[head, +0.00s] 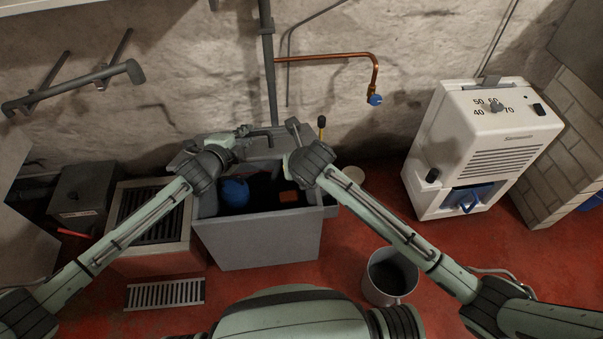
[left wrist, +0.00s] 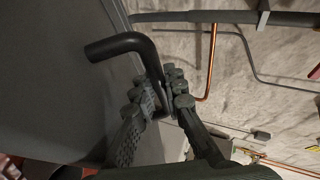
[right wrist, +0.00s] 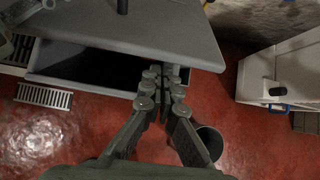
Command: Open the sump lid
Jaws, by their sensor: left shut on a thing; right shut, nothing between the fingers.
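The sump is a grey box (head: 258,242) on the red floor, its top uncovered. Its grey lid (head: 262,148) is raised at the back of the box; it also fills the left of the left wrist view (left wrist: 55,85) and the top of the right wrist view (right wrist: 130,30). My left gripper (head: 242,132) is shut on the lid's black bent handle (left wrist: 125,42). My right gripper (right wrist: 161,82) is shut and empty beside the lid's edge, above the box's right end. Inside the box are a blue round thing (head: 235,192) and an orange patch (head: 289,196).
A grated block (head: 150,225) stands left of the box, with a loose grate (head: 166,293) on the floor. A grey bucket (head: 390,277) stands front right. A white dehumidifier (head: 484,145) is at right. A copper pipe (head: 335,56) runs along the wall behind.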

